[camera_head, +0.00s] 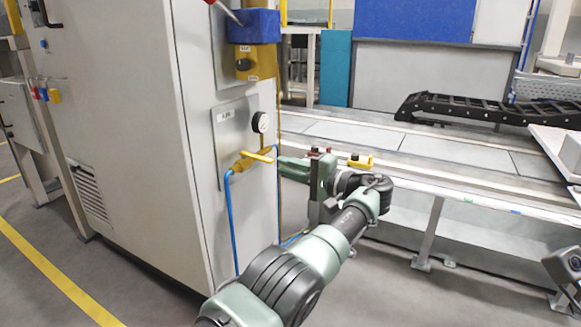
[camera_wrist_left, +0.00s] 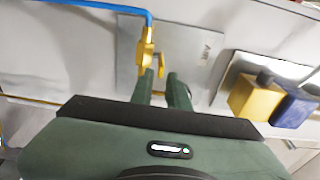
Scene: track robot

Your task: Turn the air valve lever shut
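The yellow air valve (camera_head: 241,166) sits on a grey plate marked AIR on the cabinet's side, below a round gauge (camera_head: 262,122). Its yellow lever (camera_head: 259,157) sticks out toward the right in the head view. A blue hose (camera_head: 230,215) runs down from the valve. My left gripper (camera_wrist_left: 165,80) is just in front of the valve, its green fingers apart with a narrow gap. In the left wrist view a yellow piece of the valve (camera_wrist_left: 146,50) shows at the fingertips; whether the fingers touch the lever, I cannot tell.
Above the valve, a blue and yellow box (camera_head: 254,27) with a red-tipped handle is on the cabinet (camera_head: 125,130). To the right is a long conveyor-like bench (camera_head: 450,150) with a black cable chain (camera_head: 480,107). A yellow line marks the floor at left.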

